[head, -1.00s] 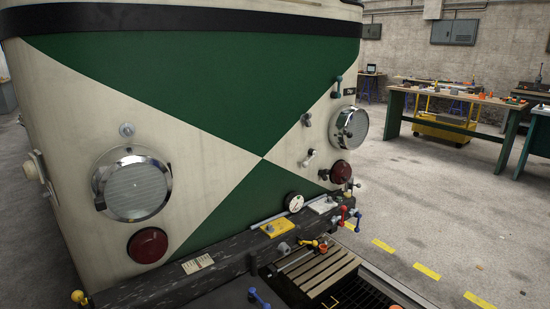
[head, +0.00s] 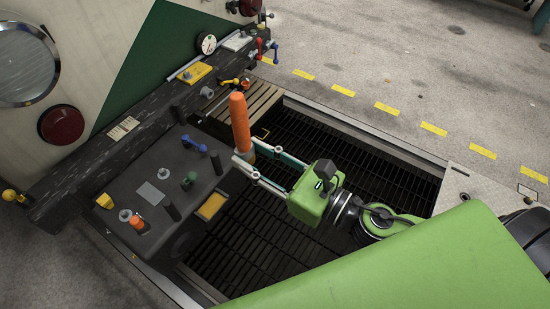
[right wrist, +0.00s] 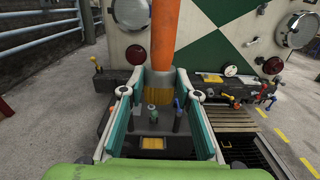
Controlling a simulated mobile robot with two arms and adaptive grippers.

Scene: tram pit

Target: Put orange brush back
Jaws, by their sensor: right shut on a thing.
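The orange brush (head: 239,120) stands upright, handle up, in my right gripper (head: 246,160). In the right wrist view the orange handle (right wrist: 163,35) rises between the fingers, with yellowish bristles (right wrist: 160,92) below it. My right gripper, at the end of a green arm, is shut on the brush low on its length. It is held over the dark grating, beside the right edge of a dark panel (head: 125,200). The brush's lower end is partly hidden by the fingers in the head view. My left gripper is not in view.
The dark panel carries several knobs, a blue lever (head: 193,143) and a yellow pad (head: 211,206) at its edge. A slatted wooden step (head: 255,105) lies behind the brush. The tram front (head: 110,50) with its bumper stands at the left. Open grating (head: 350,150) fills the pit.

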